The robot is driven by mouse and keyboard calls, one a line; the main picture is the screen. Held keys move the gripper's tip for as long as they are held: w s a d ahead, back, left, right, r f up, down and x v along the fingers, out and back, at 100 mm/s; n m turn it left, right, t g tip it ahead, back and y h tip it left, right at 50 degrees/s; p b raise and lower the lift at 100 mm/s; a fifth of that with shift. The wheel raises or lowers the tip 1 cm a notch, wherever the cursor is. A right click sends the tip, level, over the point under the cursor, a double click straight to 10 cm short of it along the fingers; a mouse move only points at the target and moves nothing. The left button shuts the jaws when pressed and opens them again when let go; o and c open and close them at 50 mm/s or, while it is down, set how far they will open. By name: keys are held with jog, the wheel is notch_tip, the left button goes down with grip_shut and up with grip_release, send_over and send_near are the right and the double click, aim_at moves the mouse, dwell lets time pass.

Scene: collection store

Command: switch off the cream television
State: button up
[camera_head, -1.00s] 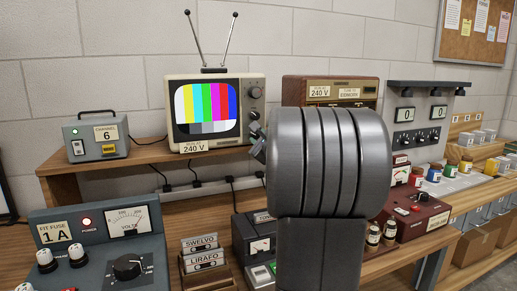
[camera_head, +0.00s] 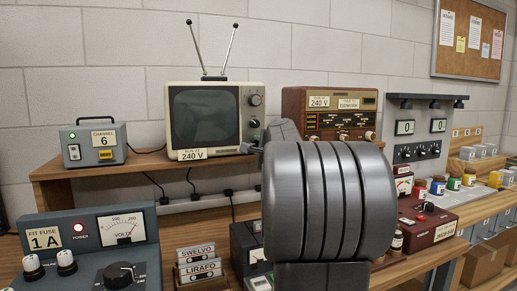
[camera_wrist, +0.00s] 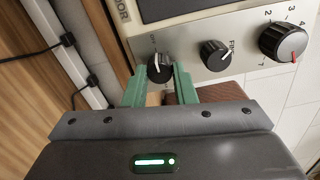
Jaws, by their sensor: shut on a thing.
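The cream television (camera_head: 162,120) stands on the wooden shelf with its antennas raised. Its screen (camera_head: 205,112) is dark. A control panel with knobs runs down its right side. In the wrist view the panel (camera_wrist: 190,55) carries a large numbered knob (camera_wrist: 284,41), a middle knob (camera_wrist: 214,54) and an end knob (camera_wrist: 160,67). My gripper (camera_wrist: 158,84) has its green fingers either side of the end knob and is shut on it. In the head view my arm hides this lowest knob, and my gripper's fingertips are largely hidden too.
A channel box (camera_head: 94,146) stands left of the television and a brown radio (camera_head: 300,104) stands right of it. Cables and plugs lie along the wall under the shelf.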

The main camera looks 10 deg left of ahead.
dwell(0.3)
jog(key=o, duration=1)
jog(key=shift+s, duration=0.1)
jog(key=b+v, duration=0.1)
jog(key=v, duration=1.2)
jog(key=shift+s+d, duration=0.25)
jog(key=p+x, duration=0.1)
jog(key=x, duration=1.3)
jog(key=shift+s+d, duration=0.1)
jog(key=shift+s, duration=0.05)
